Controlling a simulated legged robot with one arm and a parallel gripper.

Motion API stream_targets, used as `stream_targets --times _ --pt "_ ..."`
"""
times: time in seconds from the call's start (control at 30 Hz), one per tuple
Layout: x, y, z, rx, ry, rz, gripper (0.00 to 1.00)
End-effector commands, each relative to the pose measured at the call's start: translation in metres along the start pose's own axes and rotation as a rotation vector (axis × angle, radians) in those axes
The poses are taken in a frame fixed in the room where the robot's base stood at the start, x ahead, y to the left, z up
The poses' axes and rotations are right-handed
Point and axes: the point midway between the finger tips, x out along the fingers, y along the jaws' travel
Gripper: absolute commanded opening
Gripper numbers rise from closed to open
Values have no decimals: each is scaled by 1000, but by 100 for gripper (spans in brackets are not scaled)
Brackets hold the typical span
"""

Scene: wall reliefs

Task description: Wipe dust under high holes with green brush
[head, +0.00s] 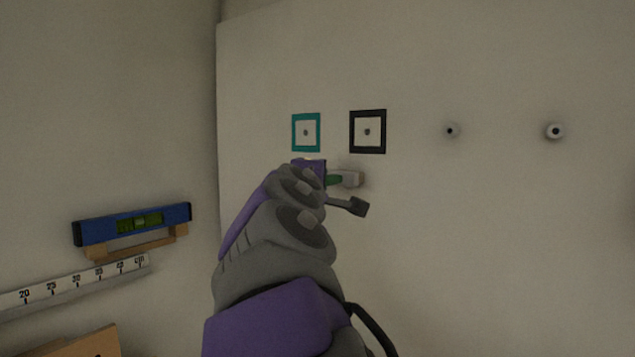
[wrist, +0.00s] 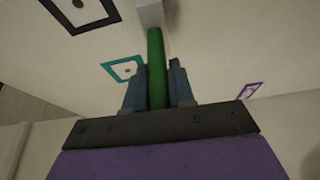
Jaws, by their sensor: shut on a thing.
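My gripper (wrist: 157,68) is shut on the green brush (wrist: 156,75) by its handle, between two blue-grey fingers in the wrist view. The pale brush head (wrist: 150,13) points away from me toward the wall. In the head view the green handle (head: 334,180) and pale head (head: 351,179) show just past my arm, below the framed holes; wall contact is unclear. A teal-framed hole (head: 306,132) and a black-framed hole (head: 367,131) are on the upper wall. They also show at left in the wrist view. I cannot make out dust clearly.
Two round pale fittings with dark centres, one left (head: 452,130) and one right (head: 555,131), are on the wall. A blue spirit level (head: 135,223) rests on a wooden bracket at left, above a white ruler (head: 75,282). The lower right wall is clear.

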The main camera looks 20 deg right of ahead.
Motion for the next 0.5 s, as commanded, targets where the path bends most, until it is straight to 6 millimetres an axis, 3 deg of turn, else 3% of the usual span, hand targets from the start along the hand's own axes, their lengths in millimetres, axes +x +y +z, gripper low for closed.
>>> stream_targets --times 0.5 --pt "11 -1 -24 1 0 -1 0"
